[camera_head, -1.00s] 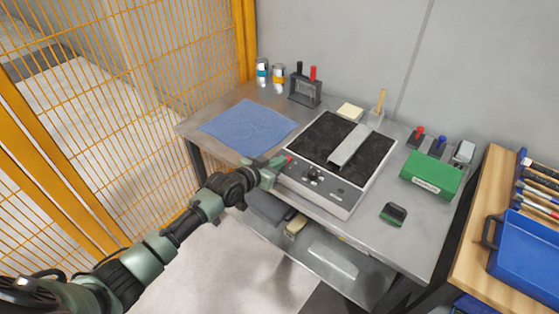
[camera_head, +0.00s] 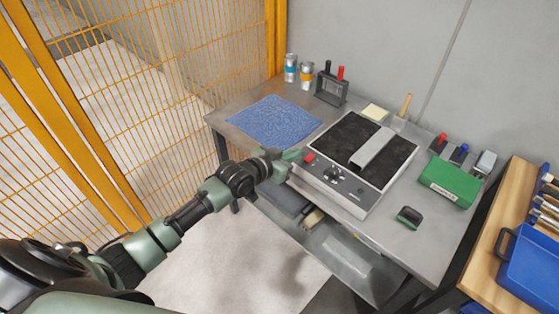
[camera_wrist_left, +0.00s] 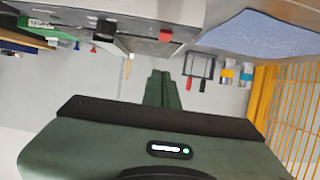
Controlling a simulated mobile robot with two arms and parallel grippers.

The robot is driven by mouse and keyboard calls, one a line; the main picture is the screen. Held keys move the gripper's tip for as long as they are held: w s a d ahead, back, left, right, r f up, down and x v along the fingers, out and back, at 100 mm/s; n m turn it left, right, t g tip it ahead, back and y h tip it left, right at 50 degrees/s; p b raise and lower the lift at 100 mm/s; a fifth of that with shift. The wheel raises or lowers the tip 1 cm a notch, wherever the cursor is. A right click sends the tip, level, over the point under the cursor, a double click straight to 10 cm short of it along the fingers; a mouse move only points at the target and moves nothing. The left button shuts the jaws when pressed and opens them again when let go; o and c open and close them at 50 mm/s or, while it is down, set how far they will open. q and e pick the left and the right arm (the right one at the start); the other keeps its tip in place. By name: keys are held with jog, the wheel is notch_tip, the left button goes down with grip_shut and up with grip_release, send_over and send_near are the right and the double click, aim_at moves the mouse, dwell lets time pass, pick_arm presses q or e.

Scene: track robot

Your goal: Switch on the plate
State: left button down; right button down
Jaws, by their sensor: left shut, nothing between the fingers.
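The plate (camera_head: 340,135) is a grey box with a black speckled top, standing on the metal bench. Its sloped front panel carries a red switch (camera_head: 310,158) at the left end and a black knob (camera_head: 331,175). A grey metal bar (camera_head: 371,147) lies across the black top. My left gripper (camera_head: 293,156) is shut and empty, just left of the red switch; a small gap seems to lie between them. The left wrist view, which looks upside down, shows its closed fingers (camera_wrist_left: 163,88) below the red switch (camera_wrist_left: 166,35). My right gripper is not in view.
A blue cloth (camera_head: 273,121) lies left of the plate. A green box (camera_head: 449,181) and a small dark-green block (camera_head: 409,217) are to the right. Cans (camera_head: 291,68) and a tool holder (camera_head: 331,88) stand behind. A yellow mesh fence (camera_head: 200,60) closes the left side.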

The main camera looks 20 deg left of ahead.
pick_arm(q)
jog(key=v, duration=0.3)
jog(key=f+v, duration=0.1)
jog(key=v, duration=0.1)
jog(key=shift+s+a+b, duration=0.2)
jog(key=shift+s+b, duration=0.1)
jog(key=shift+s, duration=0.25)
jog(key=s+a+f+n+g+y, duration=0.15)
jog(key=s+f, duration=0.35)
jog(key=f, duration=0.6)
jog(key=s+a+f+g+y, duration=0.1)
jog(key=s+a+f+g, duration=0.3)
jog(key=f, duration=0.7)
jog(key=s+a+f+n+y, duration=0.1)
jog(key=s+f+y, duration=0.1)
jog(key=s+f, duration=0.65)
jog(key=s+d+f+g, duration=0.2)
jog(key=s+f, duration=0.4)
jog(key=s, duration=0.4)
jog(key=s+d+f+g, duration=0.2)
jog(key=s+f, duration=0.4)
jog(key=s, duration=0.5)
jog(key=s+d+f+g, duration=0.2)
jog(key=s+f, duration=0.4)
jog(key=s, duration=0.5)
jog(key=shift+d+f+m, duration=0.2)
jog(key=shift+f+m, duration=0.2)
jog(key=shift+m, duration=0.05)
jog(key=shift+g, duration=0.25)
